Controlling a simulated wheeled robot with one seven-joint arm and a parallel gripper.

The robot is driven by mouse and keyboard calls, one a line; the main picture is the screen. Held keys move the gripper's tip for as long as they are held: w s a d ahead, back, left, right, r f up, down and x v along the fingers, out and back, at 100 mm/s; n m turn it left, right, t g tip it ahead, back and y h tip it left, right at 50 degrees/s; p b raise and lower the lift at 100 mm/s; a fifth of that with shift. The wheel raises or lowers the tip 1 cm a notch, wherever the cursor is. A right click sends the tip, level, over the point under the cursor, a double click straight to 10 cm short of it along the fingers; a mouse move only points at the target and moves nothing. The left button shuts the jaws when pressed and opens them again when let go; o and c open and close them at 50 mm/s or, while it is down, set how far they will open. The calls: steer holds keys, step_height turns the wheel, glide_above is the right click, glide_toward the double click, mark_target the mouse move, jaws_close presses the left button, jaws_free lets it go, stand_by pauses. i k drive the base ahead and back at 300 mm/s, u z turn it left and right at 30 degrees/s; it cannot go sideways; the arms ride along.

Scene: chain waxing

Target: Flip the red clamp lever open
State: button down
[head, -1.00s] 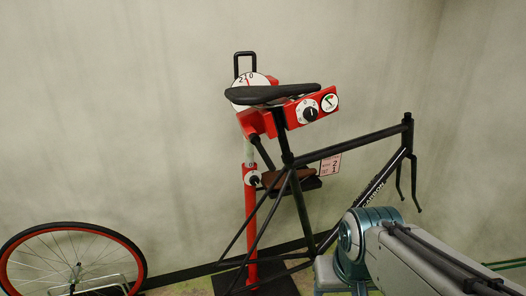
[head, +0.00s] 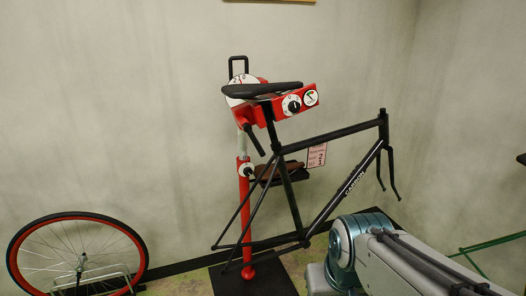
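A black bike frame (head: 340,133) hangs in a red repair stand, its post (head: 246,215) upright on a dark base. The red clamp head (head: 257,116) sits under the black saddle (head: 262,89). I cannot pick out a separate red lever on it at this size; the saddle and seat post hide part of the head. A black bar (head: 255,141) slants down below the head. My gripper is not in view; only grey and teal links of my arm show at the bottom right, in front of the stand and apart from the clamp in the picture.
The clamp head carries a black-and-white dial (head: 292,104) and a small gauge (head: 311,98). A brown item lies on a small tray (head: 289,180). A red-rimmed wheel (head: 136,235) stands in a rack at left.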

mark_target(255, 142)
steer(key=u, duration=0.05)
steer(key=k, duration=0.15)
steer(key=z, duration=0.45)
steer(key=i, duration=1.1)
steer(key=u, duration=0.45)
